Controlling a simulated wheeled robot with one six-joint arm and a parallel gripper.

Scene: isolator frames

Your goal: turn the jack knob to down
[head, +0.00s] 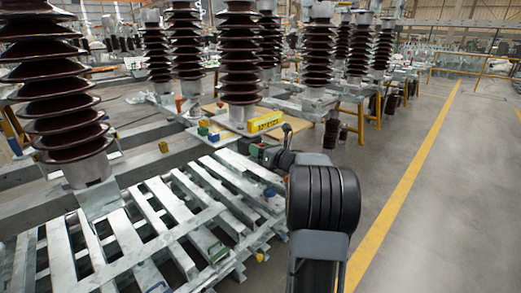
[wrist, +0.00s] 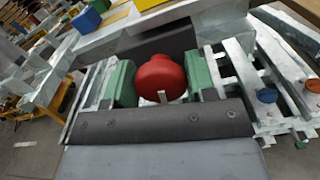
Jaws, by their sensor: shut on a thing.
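The red knob (wrist: 160,78), round and domed, shows in the middle of the wrist view, with a small pale mark at its near edge. My gripper (wrist: 160,85) has a green finger pad on each side of the knob and is shut on it. In the head view my gripper (head: 262,152) is small, at the far end of my dark arm, above the far right end of the slatted metal frame. The knob is too small or hidden to make out there. Its base is hidden in the wrist view by the gripper body.
The slatted frame (head: 160,237) carries other small coloured parts, among them a blue knob (wrist: 266,95) and an orange-red knob (wrist: 313,102). A yellow block (head: 264,121) stands behind my gripper. Tall brown insulators (head: 240,60) rise beyond. The floor right of the yellow line is clear.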

